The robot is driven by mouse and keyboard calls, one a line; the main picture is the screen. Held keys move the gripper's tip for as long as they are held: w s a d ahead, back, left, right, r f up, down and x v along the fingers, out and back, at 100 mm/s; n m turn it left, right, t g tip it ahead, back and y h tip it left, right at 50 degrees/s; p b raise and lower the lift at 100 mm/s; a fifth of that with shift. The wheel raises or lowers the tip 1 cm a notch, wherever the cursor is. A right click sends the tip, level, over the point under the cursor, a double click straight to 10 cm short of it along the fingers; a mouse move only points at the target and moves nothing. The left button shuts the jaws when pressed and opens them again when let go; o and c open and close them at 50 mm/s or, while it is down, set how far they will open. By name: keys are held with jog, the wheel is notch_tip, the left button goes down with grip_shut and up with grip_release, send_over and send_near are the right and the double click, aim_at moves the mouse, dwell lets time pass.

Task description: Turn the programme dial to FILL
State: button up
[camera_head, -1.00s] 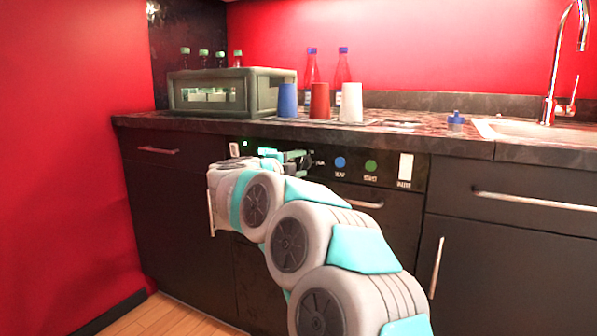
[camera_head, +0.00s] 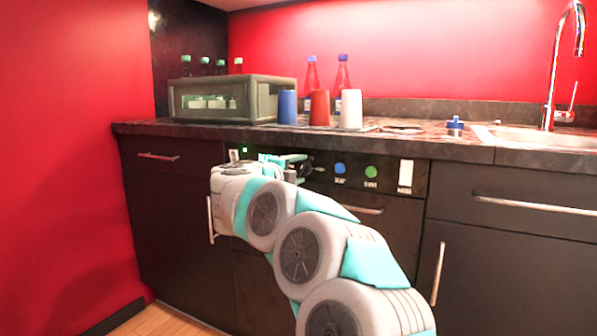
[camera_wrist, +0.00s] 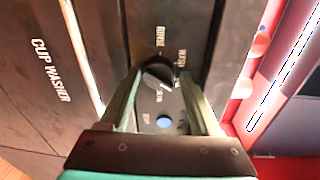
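The black programme dial (camera_wrist: 157,75) is in the middle of the wrist view, on the dark front panel (camera_head: 320,175). A pale mark on it points to the lower right of that view. RINSE and WASH labels stand beside it; another small label below it is too blurred to read. My gripper (camera_wrist: 161,78) is open, with one finger on each side of the dial. Whether the fingers touch it I cannot tell. In the head view my gripper (camera_head: 297,164) is at the panel and my arm hides the dial.
A blue button (camera_head: 340,169), a green button (camera_head: 371,172) and a white switch (camera_head: 405,176) sit right of my gripper. Cups, including a red cup (camera_head: 319,108), and a grey-green box (camera_head: 225,97) stand on the counter (camera_head: 460,148) above. A drawer handle (camera_head: 360,209) sticks out below.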

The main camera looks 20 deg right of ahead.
jog(key=shift+o, duration=1)
jog(key=shift+a, duration=0.1)
jog(key=v, duration=0.7)
jog(key=shift+s+a, duration=0.25)
